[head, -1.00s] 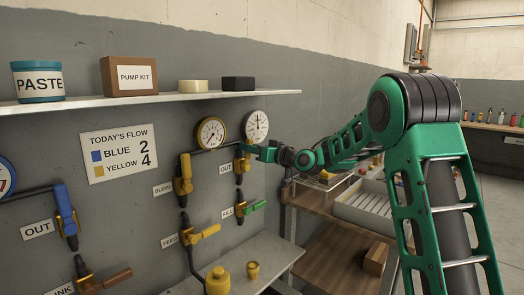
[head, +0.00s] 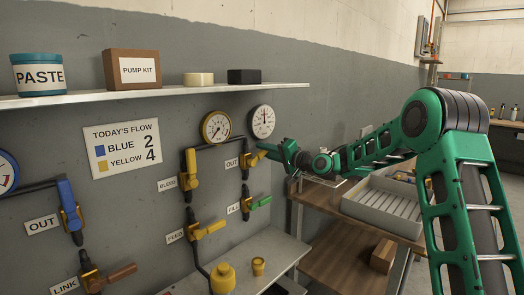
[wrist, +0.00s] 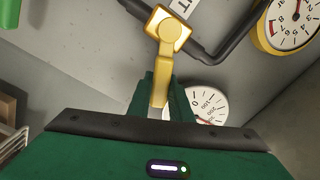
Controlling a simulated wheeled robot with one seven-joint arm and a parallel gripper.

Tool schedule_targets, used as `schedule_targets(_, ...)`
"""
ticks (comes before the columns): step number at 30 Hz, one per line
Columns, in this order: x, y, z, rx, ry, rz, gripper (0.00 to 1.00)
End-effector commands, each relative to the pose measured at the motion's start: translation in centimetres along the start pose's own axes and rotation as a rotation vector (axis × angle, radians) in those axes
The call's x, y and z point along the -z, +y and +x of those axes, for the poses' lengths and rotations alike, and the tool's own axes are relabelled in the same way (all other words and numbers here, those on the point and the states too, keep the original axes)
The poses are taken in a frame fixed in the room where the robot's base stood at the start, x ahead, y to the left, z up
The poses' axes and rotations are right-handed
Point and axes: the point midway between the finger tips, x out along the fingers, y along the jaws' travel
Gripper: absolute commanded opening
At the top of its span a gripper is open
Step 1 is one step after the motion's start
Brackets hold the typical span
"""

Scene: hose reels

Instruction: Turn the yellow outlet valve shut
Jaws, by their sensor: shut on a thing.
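The yellow outlet valve (head: 247,160) is on the wall pipe beside an OUT label (head: 232,163), below two round gauges. Its yellow handle reaches out to the right, into my gripper (head: 273,151). In the wrist view the valve's yellow hub (wrist: 167,28) is at the top centre, and the handle runs down from it between the fingers of my gripper (wrist: 158,98). My gripper is shut on the handle's end.
Close by are the yellow bleed valve (head: 190,176), the yellow feed valve (head: 205,230) and the green-handled fill valve (head: 258,203). A blue valve (head: 70,208) is at the left. A shelf (head: 150,95) runs above. A grey tray (head: 382,212) sits on the bench at right.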

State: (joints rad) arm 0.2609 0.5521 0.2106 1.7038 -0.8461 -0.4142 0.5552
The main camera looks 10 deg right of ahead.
Motion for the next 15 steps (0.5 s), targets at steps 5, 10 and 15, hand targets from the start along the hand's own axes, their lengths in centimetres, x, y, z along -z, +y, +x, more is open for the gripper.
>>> schedule_targets(5, 0.4, 1.6, -0.2, -0.006, 0.010, 0.153, 0.00)
schedule_targets(10, 0.2, 2.6, -0.2, -0.007, 0.011, 0.277, 0.00)
schedule_targets(15, 0.0, 3.2, -0.2, -0.006, 0.011, 0.366, 0.00)
